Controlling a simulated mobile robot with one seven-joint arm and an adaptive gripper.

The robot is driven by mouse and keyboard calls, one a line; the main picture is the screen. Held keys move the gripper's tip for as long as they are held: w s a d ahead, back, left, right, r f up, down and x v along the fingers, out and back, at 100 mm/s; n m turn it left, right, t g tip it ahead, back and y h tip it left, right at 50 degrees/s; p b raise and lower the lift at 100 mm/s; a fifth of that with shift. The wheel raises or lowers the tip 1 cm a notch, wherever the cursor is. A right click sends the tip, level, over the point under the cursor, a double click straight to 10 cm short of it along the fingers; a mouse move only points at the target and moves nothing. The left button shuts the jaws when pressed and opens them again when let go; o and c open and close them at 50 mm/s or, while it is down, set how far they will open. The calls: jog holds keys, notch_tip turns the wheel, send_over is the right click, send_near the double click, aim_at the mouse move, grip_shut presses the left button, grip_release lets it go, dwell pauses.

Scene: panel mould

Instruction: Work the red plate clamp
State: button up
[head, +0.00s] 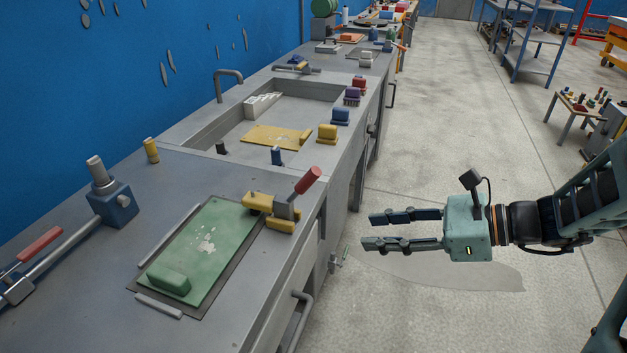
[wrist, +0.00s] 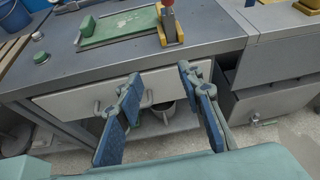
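The plate clamp (head: 272,210) is a yellow body with a grey middle and a red handle (head: 308,181). It sits at the right edge of a green plate (head: 216,243) on the grey bench, with its handle tilted up and to the right. In the wrist view the clamp (wrist: 170,27) is at the top, its red handle cut off by the frame edge. My gripper (head: 367,231) is open and empty, right of the bench front and apart from the clamp. Its two fingers (wrist: 156,98) also show in the wrist view, spread before the drawer front.
A blue vise-like block (head: 112,203) and a bar with a red grip (head: 38,245) stand at the left. A sink (head: 277,103) with a yellow plate (head: 272,137) lies beyond. Drawer handles (head: 300,318) jut from the bench front.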

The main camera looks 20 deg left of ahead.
aim_at(310, 177)
jog(key=w+a+r+m+y+b, duration=0.1)
jog(key=a, duration=0.4)
jog(key=w+a+r+m+t+y+b, duration=0.1)
jog(key=w+a+r+y, duration=0.1)
jog(key=a, duration=0.3)
jog(key=w+a+r+m+t+y+b, duration=0.1)
jog(key=w+a+r, duration=0.1)
jog(key=a, duration=0.2)
jog(key=shift+a+r, duration=0.1)
jog(key=shift+a, duration=0.3)
grip_shut()
